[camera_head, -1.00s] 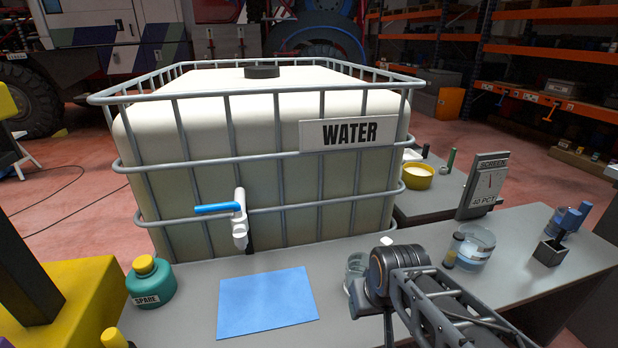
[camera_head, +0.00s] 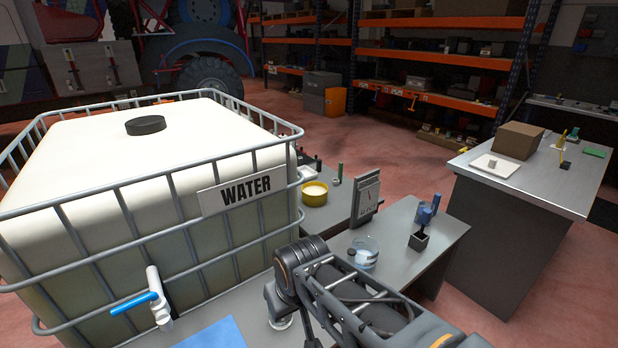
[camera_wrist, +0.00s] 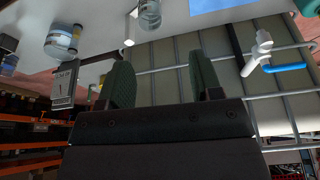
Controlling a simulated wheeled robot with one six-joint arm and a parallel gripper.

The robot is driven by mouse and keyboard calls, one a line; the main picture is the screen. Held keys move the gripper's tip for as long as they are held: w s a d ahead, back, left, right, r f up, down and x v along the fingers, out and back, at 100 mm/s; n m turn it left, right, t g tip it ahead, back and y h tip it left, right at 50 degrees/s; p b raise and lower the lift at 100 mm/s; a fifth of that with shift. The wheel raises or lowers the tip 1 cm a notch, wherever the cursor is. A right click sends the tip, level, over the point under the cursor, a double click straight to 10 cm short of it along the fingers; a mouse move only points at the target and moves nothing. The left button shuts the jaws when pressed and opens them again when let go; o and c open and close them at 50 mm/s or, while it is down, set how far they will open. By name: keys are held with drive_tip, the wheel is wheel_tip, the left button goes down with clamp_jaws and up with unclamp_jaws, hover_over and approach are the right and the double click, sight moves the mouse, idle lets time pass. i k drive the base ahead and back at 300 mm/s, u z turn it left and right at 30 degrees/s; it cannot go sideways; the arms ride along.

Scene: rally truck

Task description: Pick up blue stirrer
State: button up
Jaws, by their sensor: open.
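A small blue item (camera_head: 424,215), which looks like the blue stirrer, stands at the right end of the grey bench in the head view. In the head view my arm hides the fingers. The gripper is well to the left of the blue item.
A caged water tank (camera_head: 100,215) with a blue-handled tap (camera_head: 155,300) fills the left. A yellow bowl (camera_head: 314,194) sits behind. A separate table (camera_head: 530,188) is at right.

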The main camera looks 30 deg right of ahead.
sight(426, 218)
drive_tip(key=z, duration=1.85)
